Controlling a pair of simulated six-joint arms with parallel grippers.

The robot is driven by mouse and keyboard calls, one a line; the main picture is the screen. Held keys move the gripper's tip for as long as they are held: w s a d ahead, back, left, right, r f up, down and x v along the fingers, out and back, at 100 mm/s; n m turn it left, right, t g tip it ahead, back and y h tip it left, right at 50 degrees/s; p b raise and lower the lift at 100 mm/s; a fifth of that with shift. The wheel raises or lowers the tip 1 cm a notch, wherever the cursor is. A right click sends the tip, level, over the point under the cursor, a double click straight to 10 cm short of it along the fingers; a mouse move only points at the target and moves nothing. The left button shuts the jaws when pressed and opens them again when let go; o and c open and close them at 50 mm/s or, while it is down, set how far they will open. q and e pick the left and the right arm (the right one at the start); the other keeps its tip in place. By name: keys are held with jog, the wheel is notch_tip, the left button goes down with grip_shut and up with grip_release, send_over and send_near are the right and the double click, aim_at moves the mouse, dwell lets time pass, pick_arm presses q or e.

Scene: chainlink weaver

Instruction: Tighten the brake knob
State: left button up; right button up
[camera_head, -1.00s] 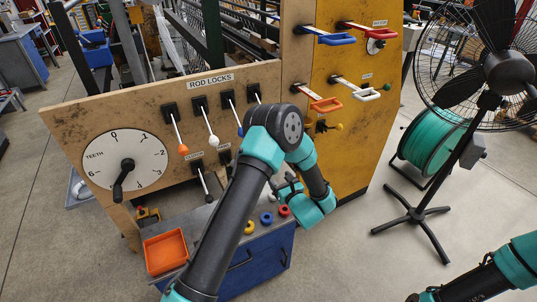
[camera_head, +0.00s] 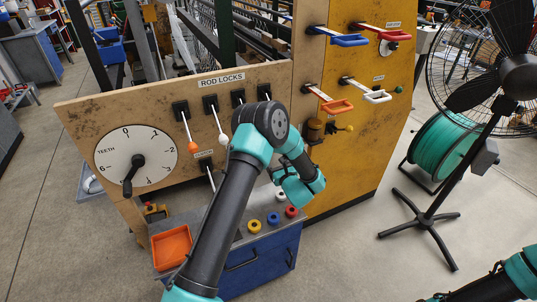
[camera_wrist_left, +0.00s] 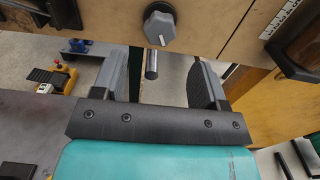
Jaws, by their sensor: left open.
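A grey lobed knob (camera_wrist_left: 160,27) on a dark round mount sits on the wooden panel in the left wrist view. I take it for the brake knob; my left arm hides this spot in the head view. A short metal pin (camera_wrist_left: 152,64) hangs just below it. My left gripper (camera_wrist_left: 158,80) is open and empty, its fingers on either side of the pin and short of the knob. In the head view this gripper (camera_head: 279,172) is mostly hidden by its own wrist, in front of the panel's lower right. Only part of my right arm shows at bottom right.
The wooden panel (camera_head: 80,115) carries a teeth dial (camera_head: 150,152) and rod lock levers (camera_head: 187,127). A yellow panel (camera_head: 350,170) with coloured handles stands to the right. Below are a blue cabinet (camera_head: 272,262) and an orange tray (camera_head: 171,246). A fan (camera_head: 519,76) stands far right.

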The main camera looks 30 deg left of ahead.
pick_arm(q)
jog(key=x, duration=0.7)
jog(key=shift+w+a, duration=0.2)
jog(key=c, duration=0.9)
